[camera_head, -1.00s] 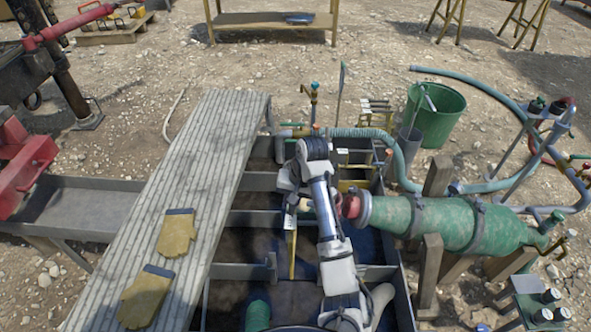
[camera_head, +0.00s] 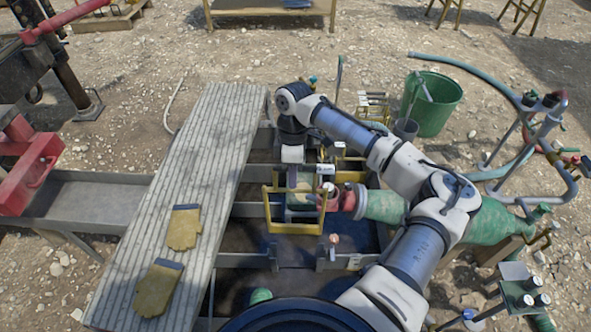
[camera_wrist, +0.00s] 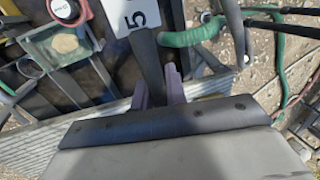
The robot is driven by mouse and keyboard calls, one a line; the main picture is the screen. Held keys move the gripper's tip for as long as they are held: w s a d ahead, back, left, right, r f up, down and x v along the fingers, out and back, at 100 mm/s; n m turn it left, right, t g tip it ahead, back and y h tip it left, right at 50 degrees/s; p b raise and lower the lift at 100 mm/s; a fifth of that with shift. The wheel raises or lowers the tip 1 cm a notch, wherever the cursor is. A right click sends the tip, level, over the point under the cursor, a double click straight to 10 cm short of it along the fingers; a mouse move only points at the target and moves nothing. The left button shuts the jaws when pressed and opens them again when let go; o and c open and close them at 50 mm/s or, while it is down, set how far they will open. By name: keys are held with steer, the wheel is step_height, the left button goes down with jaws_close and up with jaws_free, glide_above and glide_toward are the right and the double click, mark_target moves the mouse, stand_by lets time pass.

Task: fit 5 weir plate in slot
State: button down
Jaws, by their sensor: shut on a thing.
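In the wrist view my fingers (camera_wrist: 158,92) close around a dark, narrow bar, seen end on. A white tag marked 5 (camera_wrist: 130,14) is just beyond the fingertips; a small white tag (camera_head: 325,169) also shows right of my gripper in the head view. The dark tank crosswall (camera_head: 245,260) lies nearer the camera, with short upright slot brackets (camera_head: 322,258).
A ribbed plank walkway (camera_head: 190,160) with two tan gloves (camera_head: 183,227) lies left of the tank. A green pump body (camera_head: 383,206) with a red end is close right of the plate, partly behind my arm. A green bucket (camera_head: 435,105) stands at the back right.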

steer(key=b, duration=0.9)
glide_above(296, 229)
step_height(296, 229, down, 10)
steer(key=shift+s+a+f, duration=0.1)
steer(key=shift+s+f, duration=0.1)
steer(key=shift+s, duration=0.05)
steer(key=shift+s+p, duration=0.15)
steer(key=shift+p, duration=0.45)
step_height(296, 229, down, 11)
steer(key=b, duration=0.5)
stand_by(0.6)
steer(key=shift+f+b, duration=2.25)
steer(key=shift+f, duration=2.6)
